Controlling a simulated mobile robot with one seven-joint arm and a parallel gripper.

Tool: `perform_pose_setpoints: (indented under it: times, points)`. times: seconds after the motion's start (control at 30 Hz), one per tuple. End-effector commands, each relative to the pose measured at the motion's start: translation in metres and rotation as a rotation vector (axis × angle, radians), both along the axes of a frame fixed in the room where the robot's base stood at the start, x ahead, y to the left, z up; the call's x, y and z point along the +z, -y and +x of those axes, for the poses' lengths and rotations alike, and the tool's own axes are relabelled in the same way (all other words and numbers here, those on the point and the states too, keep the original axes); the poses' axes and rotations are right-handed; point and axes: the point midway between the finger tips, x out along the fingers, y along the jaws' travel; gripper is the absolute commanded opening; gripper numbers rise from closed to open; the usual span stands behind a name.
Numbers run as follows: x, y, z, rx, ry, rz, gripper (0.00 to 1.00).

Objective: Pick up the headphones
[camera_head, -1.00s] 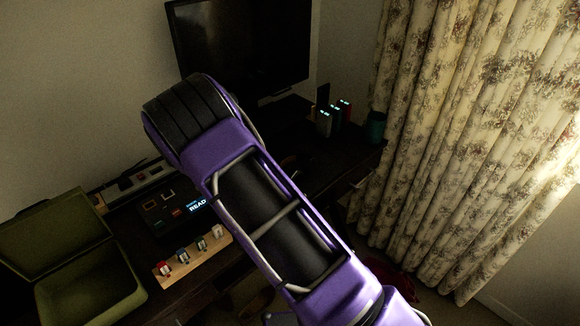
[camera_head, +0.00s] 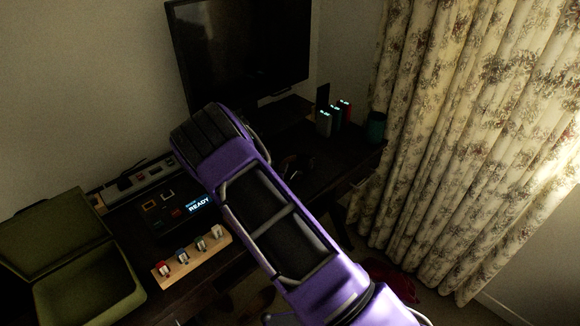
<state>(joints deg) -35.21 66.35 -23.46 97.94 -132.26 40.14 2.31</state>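My purple and black arm (camera_head: 275,215) reaches up from the lower right over the dark desk (camera_head: 325,170). My gripper does not show; the arm may be hiding it. A dark curved object (camera_head: 298,166) lies on the desk just right of my arm, partly in shadow. It may be the headphones, but it is too dark to tell for sure. Nothing else in view is clearly headphones.
A monitor (camera_head: 240,50) stands at the back of the desk. A green open case (camera_head: 85,285), a device with a lit READY display (camera_head: 198,203) and a wooden strip with several small pieces (camera_head: 192,257) are left. Several lit canisters (camera_head: 325,122) and a curtain (camera_head: 470,130) are right.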

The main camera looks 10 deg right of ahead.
Motion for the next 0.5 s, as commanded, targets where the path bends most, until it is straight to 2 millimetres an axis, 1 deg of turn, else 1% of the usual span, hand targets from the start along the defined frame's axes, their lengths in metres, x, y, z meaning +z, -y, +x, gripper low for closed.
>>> perform_pose_setpoints:
  times: [0.03,0.23,0.27,0.5]
  points:
    - [0.0001,0.0000,-0.0001,0.000,0.000,0.000,0.37]
    - [0.0002,-0.0001,-0.0002,0.000,0.000,0.000,0.01]
    - [0.0002,-0.0002,-0.0002,0.000,0.000,0.000,0.00]
    - [0.0001,-0.0002,-0.0003,0.000,0.000,0.000,0.00]
